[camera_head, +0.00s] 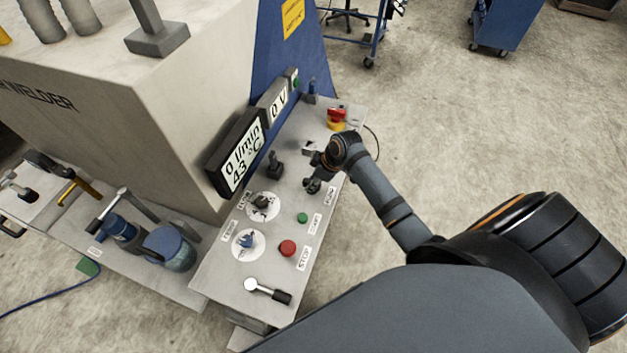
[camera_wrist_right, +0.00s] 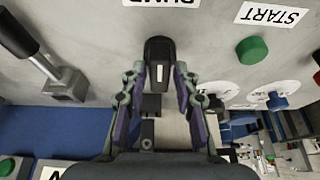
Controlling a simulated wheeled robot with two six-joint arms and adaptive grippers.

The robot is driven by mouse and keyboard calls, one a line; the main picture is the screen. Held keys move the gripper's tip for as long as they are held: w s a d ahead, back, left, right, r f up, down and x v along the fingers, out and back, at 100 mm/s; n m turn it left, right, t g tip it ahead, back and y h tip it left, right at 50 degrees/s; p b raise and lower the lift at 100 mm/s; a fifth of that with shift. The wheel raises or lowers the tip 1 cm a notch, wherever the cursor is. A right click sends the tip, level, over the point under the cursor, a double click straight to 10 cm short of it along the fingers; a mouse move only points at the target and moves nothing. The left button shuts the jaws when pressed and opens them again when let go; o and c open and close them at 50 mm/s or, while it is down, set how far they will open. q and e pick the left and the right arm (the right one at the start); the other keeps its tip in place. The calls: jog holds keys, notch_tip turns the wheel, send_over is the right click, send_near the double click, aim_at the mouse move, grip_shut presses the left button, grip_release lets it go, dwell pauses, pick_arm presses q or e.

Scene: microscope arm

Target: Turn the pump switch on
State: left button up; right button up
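The pump switch, a black knob with a white mark (camera_wrist_right: 158,52), shows in the right wrist view just below the partly cut-off PUMP label (camera_wrist_right: 160,2). My right gripper (camera_wrist_right: 159,75) is open, with one finger on each side of the knob and narrow gaps beside it. In the head view my right gripper (camera_head: 313,184) is over the panel (camera_head: 270,255), near the PUMP label (camera_head: 329,196), and hides most of the switch. The display (camera_head: 239,155) reads 0 l/min and 43 °C. My left gripper is not in view.
A green START button (camera_head: 302,217), a red STOP button (camera_head: 288,248), two dials, a black lever (camera_head: 275,165) and a red-yellow emergency switch (camera_head: 336,119) are on the panel. A silver-black lever (camera_head: 268,290) is at its near end. Open floor lies right.

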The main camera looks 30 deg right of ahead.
grip_shut()
jog(key=shift+a+r+m+h+p, duration=0.1)
jog(key=shift+r+m+h+p, duration=0.15)
jog(key=shift+m+p, duration=0.75)
jog(key=shift+f+m+t+h+p, duration=0.15)
jog(key=shift+m+t+h+p, duration=0.3)
jog(key=shift+m+p, duration=0.6)
jog(key=m+h, duration=0.1)
jog(key=m, duration=0.2)
jog(key=shift+a+f, duration=0.1)
jog(key=m+h, duration=0.1)
jog(key=m, duration=0.2)
jog(key=shift+a+m, duration=0.1)
jog(key=shift+m, duration=0.15)
jog(key=m+h, duration=0.1)
jog(key=m, duration=0.1)
jog(key=m+h, duration=0.1)
jog(key=m, duration=0.1)
jog(key=shift+a+g, duration=0.1)
jog(key=shift+g, duration=0.25)
jog(key=shift+m+g+h, duration=0.3)
jog(key=shift+m+h, duration=0.1)
jog(key=shift+m, duration=1.3)
